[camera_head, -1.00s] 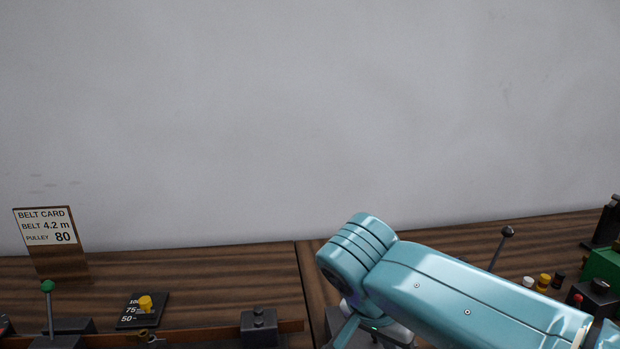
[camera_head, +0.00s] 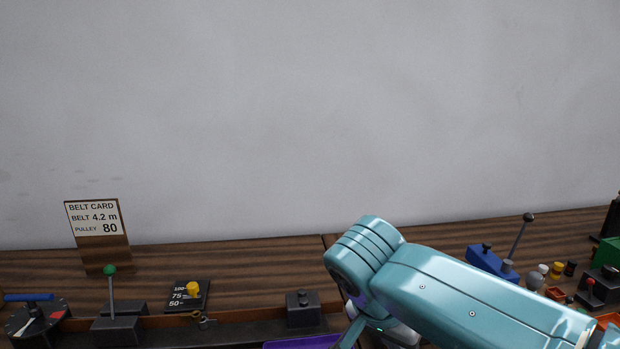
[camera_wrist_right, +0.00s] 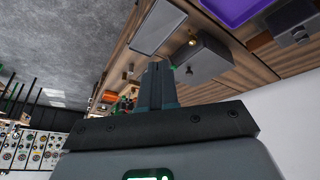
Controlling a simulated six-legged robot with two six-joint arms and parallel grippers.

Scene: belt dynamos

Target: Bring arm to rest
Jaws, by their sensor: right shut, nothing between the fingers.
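My right arm (camera_head: 470,295) comes in from the lower right in the head view and bends down at a teal joint over the bench (camera_head: 400,245). Its gripper tips are hidden there below the frame. In the right wrist view my right gripper (camera_wrist_right: 157,72) is shut and empty, its dark fingers side by side. Grey blocks and the wooden bench show around and beyond the fingertips; I cannot tell how close they are. My left gripper is in neither view.
A belt card (camera_head: 95,217) stands at the back left. Along the front are a dial with a blue handle (camera_head: 30,297), a green-knobbed lever (camera_head: 111,290), a yellow-knobbed scale plate (camera_head: 190,292) and a purple tray (camera_head: 305,342). A blue block (camera_head: 490,262) stands behind my arm.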

